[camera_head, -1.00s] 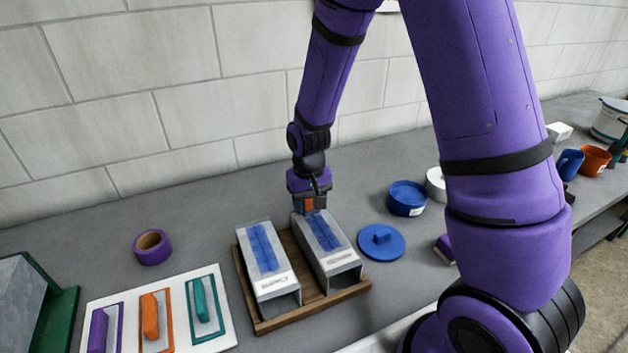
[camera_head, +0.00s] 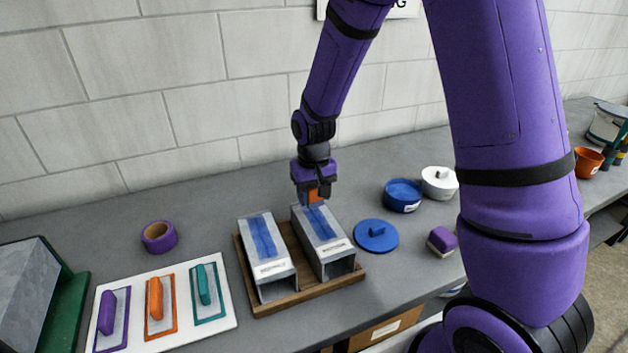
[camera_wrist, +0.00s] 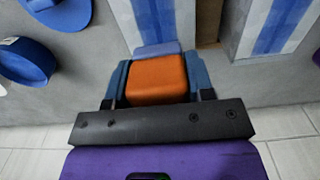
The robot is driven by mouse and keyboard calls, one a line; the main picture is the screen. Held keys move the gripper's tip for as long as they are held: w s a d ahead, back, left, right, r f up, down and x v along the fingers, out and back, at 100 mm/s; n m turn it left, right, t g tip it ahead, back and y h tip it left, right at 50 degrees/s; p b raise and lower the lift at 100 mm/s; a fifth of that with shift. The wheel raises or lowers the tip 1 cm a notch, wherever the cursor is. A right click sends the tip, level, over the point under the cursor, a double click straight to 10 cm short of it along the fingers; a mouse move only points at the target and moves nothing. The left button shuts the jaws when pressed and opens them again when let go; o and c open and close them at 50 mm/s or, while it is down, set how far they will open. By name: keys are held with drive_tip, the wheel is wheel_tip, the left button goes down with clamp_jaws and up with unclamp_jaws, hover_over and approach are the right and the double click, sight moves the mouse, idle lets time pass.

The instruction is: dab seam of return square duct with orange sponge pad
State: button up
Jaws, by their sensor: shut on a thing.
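My gripper (camera_head: 314,194) is shut on the orange sponge pad (camera_wrist: 157,80) and points down at the far end of the right-hand square duct (camera_head: 333,252). The pad also shows in the head view (camera_head: 318,196). This grey duct has a blue strip along its top and a label too small to read surely. The strip shows in the wrist view (camera_wrist: 153,18), running toward the pad. I cannot tell whether the pad touches the duct. A similar duct (camera_head: 267,276) with a blue strip stands beside it on the left.
Both ducts sit in a wooden tray (camera_head: 305,293). Left are a purple ring (camera_head: 159,237) and a white board (camera_head: 226,317) with purple, orange and teal handled tools. Right are a blue lid (camera_head: 376,236), a blue tub (camera_head: 402,195) and a white pot (camera_head: 439,183). A wall stands behind.

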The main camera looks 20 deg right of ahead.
drive_tip(key=shift+r, duration=2.25)
drive_tip(key=shift+w+f, duration=0.1)
